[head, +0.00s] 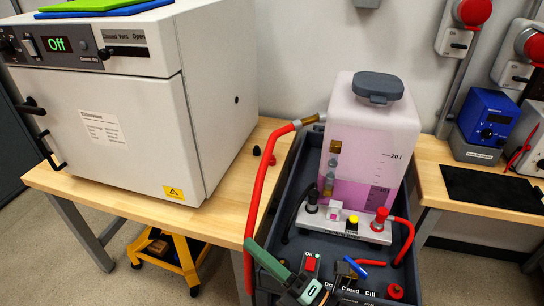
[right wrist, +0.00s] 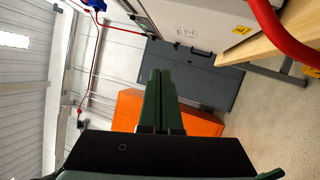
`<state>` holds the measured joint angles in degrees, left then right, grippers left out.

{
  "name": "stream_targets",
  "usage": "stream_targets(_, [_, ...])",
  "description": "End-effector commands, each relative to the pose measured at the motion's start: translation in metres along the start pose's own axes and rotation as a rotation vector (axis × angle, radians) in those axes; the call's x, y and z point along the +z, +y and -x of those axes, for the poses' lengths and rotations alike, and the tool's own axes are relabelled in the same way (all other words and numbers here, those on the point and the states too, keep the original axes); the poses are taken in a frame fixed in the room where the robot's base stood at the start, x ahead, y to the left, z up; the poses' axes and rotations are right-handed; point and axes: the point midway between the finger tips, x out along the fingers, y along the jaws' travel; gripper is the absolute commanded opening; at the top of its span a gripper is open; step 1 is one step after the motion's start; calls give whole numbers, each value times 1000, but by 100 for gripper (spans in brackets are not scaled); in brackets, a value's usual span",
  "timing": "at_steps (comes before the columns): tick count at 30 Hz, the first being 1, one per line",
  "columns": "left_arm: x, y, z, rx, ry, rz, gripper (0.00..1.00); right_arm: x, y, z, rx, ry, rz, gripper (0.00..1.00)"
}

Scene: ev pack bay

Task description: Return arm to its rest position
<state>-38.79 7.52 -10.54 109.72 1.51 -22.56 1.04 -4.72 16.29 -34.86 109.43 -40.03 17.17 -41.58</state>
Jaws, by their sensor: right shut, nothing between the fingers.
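My right gripper (head: 254,247) shows at the bottom middle of the head view, with dark green fingers pointing up and left over the left edge of the dark tray (head: 398,277). In the right wrist view its two fingers (right wrist: 160,75) lie side by side, shut and empty. In the head view the fingers overlap the lower part of a red hose (head: 259,190); I cannot tell whether they touch it. The rest of my right arm is mostly out of the picture. My left gripper is not in view.
A tank of pink liquid (head: 370,135) stands in the tray, with valves, a red button (head: 310,263) and short hoses around it. A white oven (head: 105,110) reading "Off" stands on a wooden bench (head: 215,225). The right wrist view shows an orange box (right wrist: 205,123) and open floor.

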Motion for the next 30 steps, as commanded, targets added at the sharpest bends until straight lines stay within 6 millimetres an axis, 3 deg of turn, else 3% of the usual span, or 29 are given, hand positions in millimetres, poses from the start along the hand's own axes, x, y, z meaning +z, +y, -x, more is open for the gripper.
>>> stream_targets(1, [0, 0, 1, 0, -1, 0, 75, 22, -25, 22, -71, -154, -222, 0])
stream_targets(3, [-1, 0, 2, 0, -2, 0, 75, 47, -60, 56, -144, -352, -501, 0])
stream_targets(6, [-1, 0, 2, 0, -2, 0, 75, 62, -109, 114, -218, -619, -852, 0])
stream_targets(9, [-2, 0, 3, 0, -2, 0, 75, 59, -149, 174, -261, -865, -1150, 0])
stream_targets(12, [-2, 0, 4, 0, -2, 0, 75, 46, -177, 226, -280, -1071, -1374, 0])
stream_targets(15, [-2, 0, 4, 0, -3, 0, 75, 32, -193, 262, -281, -1222, -1528, 0])
stream_targets(20, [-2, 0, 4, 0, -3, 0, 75, 18, -203, 289, -278, -1334, -1638, 0])
stream_targets(30, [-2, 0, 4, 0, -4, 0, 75, 18, -204, 290, -277, -1341, -1645, 0])
